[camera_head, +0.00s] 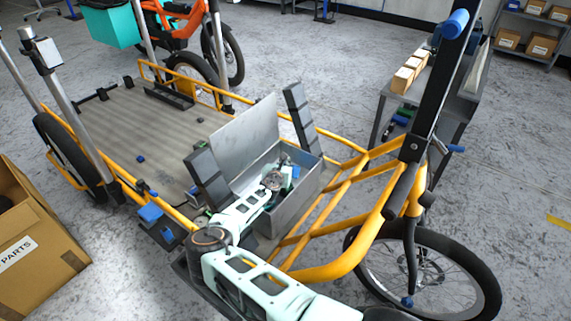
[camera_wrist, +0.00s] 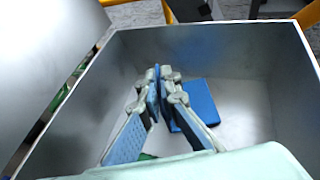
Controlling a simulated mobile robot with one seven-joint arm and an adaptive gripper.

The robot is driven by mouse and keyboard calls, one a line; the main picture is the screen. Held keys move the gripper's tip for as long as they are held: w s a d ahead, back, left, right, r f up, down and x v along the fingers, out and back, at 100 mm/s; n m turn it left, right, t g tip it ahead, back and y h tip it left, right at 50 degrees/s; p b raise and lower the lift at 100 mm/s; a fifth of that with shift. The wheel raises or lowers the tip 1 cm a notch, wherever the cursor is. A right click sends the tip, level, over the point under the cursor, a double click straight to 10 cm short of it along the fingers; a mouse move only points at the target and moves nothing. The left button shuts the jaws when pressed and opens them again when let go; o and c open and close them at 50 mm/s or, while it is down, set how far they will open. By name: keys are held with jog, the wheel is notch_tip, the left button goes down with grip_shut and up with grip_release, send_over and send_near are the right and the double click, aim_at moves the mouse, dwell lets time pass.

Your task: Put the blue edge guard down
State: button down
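My gripper (camera_wrist: 156,82) reaches down into an open grey metal box (camera_wrist: 72,128). A flat blue piece (camera_wrist: 203,98), which looks like the blue edge guard, lies on the box floor just right of the fingers. The right finger hides part of it. In the head view my gripper (camera_head: 275,180) is inside the box (camera_head: 295,208), with a little blue (camera_head: 295,172) showing beside it.
The box sits on the yellow frame of a cargo bike (camera_head: 340,255), its lid (camera_head: 245,135) raised. Dark padded posts (camera_head: 208,178) stand by it. A grey shelf cart (camera_head: 455,105) stands at the right, a cardboard parts box (camera_head: 40,245) at the left. The bike's flat deck (camera_head: 150,125) is mostly clear.

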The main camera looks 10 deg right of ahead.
jog(key=shift+f, duration=0.15)
jog(key=c, duration=2.2)
grip_release()
jog(key=shift+o, duration=0.2)
jog(key=shift+r, duration=0.25)
jog(key=p+v, duration=0.4)
jog(key=v, duration=0.8)
